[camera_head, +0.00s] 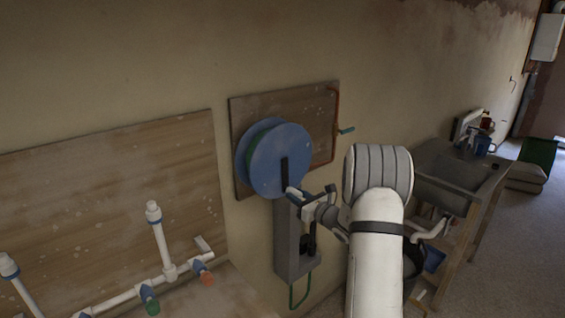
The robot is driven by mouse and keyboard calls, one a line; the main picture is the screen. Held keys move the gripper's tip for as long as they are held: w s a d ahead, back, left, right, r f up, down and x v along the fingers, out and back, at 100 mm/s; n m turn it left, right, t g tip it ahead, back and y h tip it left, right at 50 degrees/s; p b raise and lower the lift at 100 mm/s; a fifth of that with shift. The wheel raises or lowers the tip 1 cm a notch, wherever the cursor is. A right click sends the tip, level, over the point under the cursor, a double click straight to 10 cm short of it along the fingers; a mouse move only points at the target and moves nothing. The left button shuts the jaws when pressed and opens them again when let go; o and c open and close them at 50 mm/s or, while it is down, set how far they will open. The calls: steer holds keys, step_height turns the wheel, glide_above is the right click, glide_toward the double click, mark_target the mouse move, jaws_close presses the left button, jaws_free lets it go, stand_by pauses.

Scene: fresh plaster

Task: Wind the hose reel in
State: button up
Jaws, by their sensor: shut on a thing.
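The hose reel (268,150) has blue discs and is mounted on a wooden board on the wall, left of the middle of the head view. Dark green hose shows between its discs. A dark crank arm (284,170) crosses the front disc and points down. My gripper (296,196) is at the crank's lower end, shut on the crank handle, which is mostly hidden by the fingers. A grey box (290,247) is below the reel, and a green hose loop (299,293) hangs under it. My white arm reaches in from the bottom right.
A red pipe with a teal-handled valve (347,130) sticks out right of the reel. White pipes (157,240) with coloured taps stand at lower left by another board. A workbench (450,175) with a sink and clutter is at right. Open floor lies beyond it.

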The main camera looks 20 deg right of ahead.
steer(key=a, duration=0.1)
steer(key=s+a+b, duration=0.1)
steer(key=a, duration=0.1)
steer(key=a+r, duration=0.1)
steer(key=shift+s+a+r+b, duration=0.1)
steer(key=shift+s+a+b, duration=0.15)
steer(key=shift+s+b, duration=0.05)
steer(key=a+r, duration=0.1)
steer(key=s+a+r, duration=0.1)
steer(key=a+r, duration=0.1)
steer(key=shift+s+a+r, duration=0.15)
steer(key=shift+a+r, duration=0.05)
steer(key=shift+r, duration=0.15)
stand_by(0.3)
steer(key=r, duration=0.1)
steer(key=r+p, duration=0.1)
steer(key=r, duration=0.1)
steer(key=a+r+p, duration=0.1)
steer(key=shift+s+a+r, duration=0.1)
steer(key=shift+s+r, duration=0.15)
